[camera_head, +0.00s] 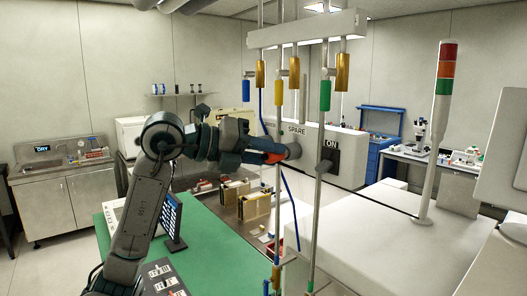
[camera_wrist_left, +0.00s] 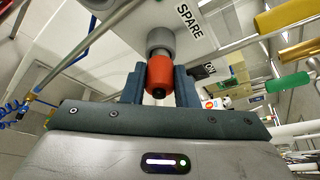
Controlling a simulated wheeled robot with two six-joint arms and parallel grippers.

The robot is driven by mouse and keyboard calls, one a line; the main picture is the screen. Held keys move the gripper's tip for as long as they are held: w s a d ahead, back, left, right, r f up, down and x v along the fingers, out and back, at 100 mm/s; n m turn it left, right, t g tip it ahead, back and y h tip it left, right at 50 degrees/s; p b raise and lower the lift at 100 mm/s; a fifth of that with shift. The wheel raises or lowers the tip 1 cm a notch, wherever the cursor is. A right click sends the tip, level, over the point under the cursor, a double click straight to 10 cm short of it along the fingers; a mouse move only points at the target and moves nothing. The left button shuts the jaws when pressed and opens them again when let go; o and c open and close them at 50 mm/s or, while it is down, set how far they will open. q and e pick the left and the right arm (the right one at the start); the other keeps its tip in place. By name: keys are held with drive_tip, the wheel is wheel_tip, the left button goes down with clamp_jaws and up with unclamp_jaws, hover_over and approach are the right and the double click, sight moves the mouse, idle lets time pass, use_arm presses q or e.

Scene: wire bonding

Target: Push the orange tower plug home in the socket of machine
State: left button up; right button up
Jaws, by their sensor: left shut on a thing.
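The orange tower plug (camera_wrist_left: 159,78) is between the two fingers of my left gripper (camera_wrist_left: 160,72) in the left wrist view, and the gripper is shut on it. A pale metal part shows between the plug's front and the round grey socket (camera_wrist_left: 160,38); how deep it sits cannot be told. In the head view the plug (camera_head: 274,158) shows as orange at the end of my left gripper (camera_head: 268,155), in line with the grey socket (camera_head: 293,150). The socket is on the white machine (camera_head: 347,150), near the label SPARE. My right gripper is not in view.
Vertical rods with blue, yellow and green sleeves (camera_head: 325,95) hang from a white beam (camera_head: 308,28) close to the socket. A black ON switch (camera_head: 329,155) is right of it. A signal tower (camera_head: 438,125) stands farther right. A green mat (camera_head: 215,245) lies below my arm.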

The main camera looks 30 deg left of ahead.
use_arm(q)
drive_tip(key=shift+w+d, duration=0.15)
drive_tip(key=shift+w, duration=0.15)
drive_tip(key=o, duration=1.1)
drive_tip(key=shift+s+a+b, duration=0.35)
drive_tip(key=shift+s+a, duration=0.05)
drive_tip(key=shift+a, duration=0.05)
drive_tip(key=b+v, duration=0.5)
drive_tip(key=v, duration=0.4)
drive_tip(key=shift+s+a, duration=0.15)
drive_tip(key=shift+s, duration=0.2)
drive_tip(key=shift+r, duration=0.15)
